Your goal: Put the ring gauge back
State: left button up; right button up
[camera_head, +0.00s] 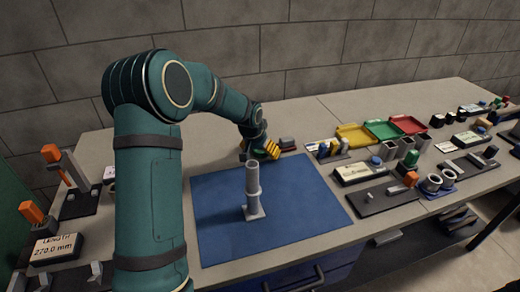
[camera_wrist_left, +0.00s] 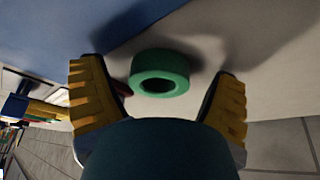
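The ring gauge, a green ring (camera_wrist_left: 160,73) with a dark hole, shows in the left wrist view against the grey table top. My left gripper (camera_wrist_left: 158,100) has its two yellow fingers spread wide, one on each side of the ring, with a gap to each finger. In the head view my left gripper (camera_head: 264,150) is low over the table, just beyond the back edge of the blue mat (camera_head: 220,215). I cannot make out the ring there; the gripper seems to hide it. My right gripper is not in view.
A grey post (camera_head: 252,190) with a foot stands upright on the blue mat. A small dark and red block (camera_head: 287,143) lies right of my left gripper. Yellow, green and red trays (camera_head: 386,130) and several gauges crowd the right side. A length display (camera_head: 55,248) stands at left.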

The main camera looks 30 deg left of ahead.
pick_arm(q)
jog(key=shift+r, duration=0.1)
jog(key=v, duration=1.2)
jog(key=shift+r, duration=0.1)
dwell(0.3)
